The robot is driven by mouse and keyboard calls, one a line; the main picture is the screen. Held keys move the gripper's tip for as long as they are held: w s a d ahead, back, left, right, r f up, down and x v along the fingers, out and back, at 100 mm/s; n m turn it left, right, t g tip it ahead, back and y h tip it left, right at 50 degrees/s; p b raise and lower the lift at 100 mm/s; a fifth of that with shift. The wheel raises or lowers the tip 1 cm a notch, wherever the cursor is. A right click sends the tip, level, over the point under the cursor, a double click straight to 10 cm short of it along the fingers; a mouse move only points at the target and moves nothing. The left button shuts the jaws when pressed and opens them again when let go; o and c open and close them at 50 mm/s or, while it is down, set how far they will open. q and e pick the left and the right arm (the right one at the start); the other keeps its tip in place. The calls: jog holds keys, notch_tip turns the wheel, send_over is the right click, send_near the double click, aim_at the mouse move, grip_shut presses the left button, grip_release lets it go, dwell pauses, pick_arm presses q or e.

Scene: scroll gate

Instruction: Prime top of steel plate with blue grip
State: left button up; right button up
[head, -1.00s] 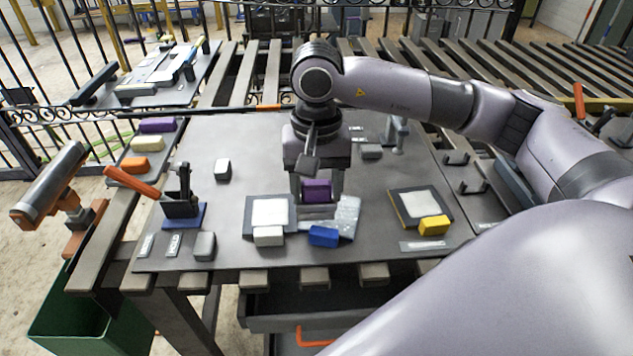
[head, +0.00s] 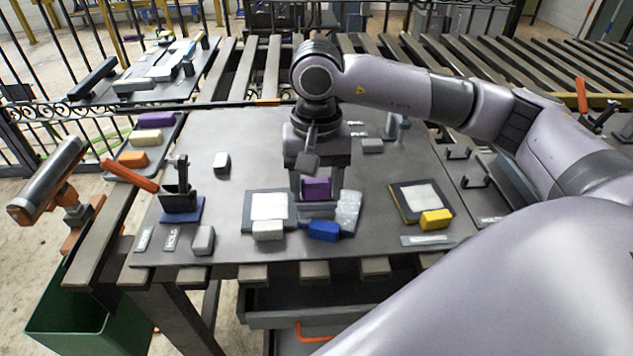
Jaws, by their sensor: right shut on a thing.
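The steel plate (head: 348,209) with the blue grip (head: 323,231) lies flat near the front middle of the table, its grip toward the front edge. My right gripper (head: 317,190) points down over this plate and is shut on a purple block (head: 317,187) with a grey underside. The gripper and block hide much of the plate. I cannot tell whether the block touches the plate. My left gripper is not in view.
A plate with a white grip (head: 268,230) lies close on the left, one with a yellow grip (head: 435,220) on the right. An orange-handled clamp (head: 180,200) stands left. A tray at the left edge holds purple, cream and orange blocks (head: 132,158).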

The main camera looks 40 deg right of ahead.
jog(key=shift+f+b, duration=0.4)
jog(key=shift+f, duration=0.1)
